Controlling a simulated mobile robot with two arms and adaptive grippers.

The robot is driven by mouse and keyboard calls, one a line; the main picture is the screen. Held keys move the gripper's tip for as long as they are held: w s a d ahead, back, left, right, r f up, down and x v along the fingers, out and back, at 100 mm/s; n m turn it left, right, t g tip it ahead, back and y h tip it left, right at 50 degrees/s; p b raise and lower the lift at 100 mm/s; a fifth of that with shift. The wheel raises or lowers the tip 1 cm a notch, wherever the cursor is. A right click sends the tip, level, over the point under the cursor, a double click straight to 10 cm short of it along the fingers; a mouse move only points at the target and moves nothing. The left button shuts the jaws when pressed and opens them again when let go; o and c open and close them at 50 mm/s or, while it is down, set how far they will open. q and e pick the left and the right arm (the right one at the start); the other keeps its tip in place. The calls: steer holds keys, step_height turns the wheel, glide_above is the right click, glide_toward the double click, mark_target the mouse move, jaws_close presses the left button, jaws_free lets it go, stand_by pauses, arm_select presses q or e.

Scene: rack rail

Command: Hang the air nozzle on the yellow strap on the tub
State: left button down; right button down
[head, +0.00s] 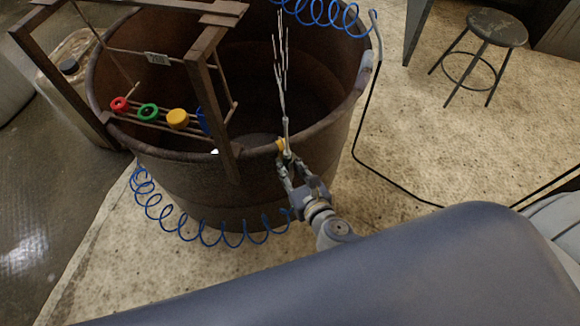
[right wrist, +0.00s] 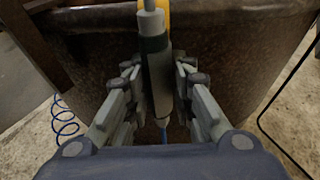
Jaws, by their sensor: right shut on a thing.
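The air nozzle, a grey and dark upright cylinder (right wrist: 156,68), stands between the fingers of my right gripper (right wrist: 154,88), which is shut on it. In the head view my right gripper (head: 289,168) is at the outside of the brown tub's near rim and hides most of the nozzle. The yellow strap (head: 281,145) is on that rim, right by the fingertips; a bit of it shows behind the nozzle's top in the right wrist view (right wrist: 165,8). I cannot tell whether nozzle and strap touch. My left gripper is not in view.
The rusty tub (head: 190,180) has a wooden frame (head: 215,90) with coloured rings on its left. A blue coiled hose (head: 200,238) hangs along the tub's front. Thin pale branching rods (head: 283,75) rise above my gripper. A stool (head: 497,28) stands far right.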

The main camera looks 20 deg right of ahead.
steer(key=c, duration=1.3)
jaws_free()
steer(key=shift+s, duration=0.25)
steer(key=v, duration=1.1)
steer(key=shift+s+r, duration=0.2)
steer(key=shift+s, duration=0.05)
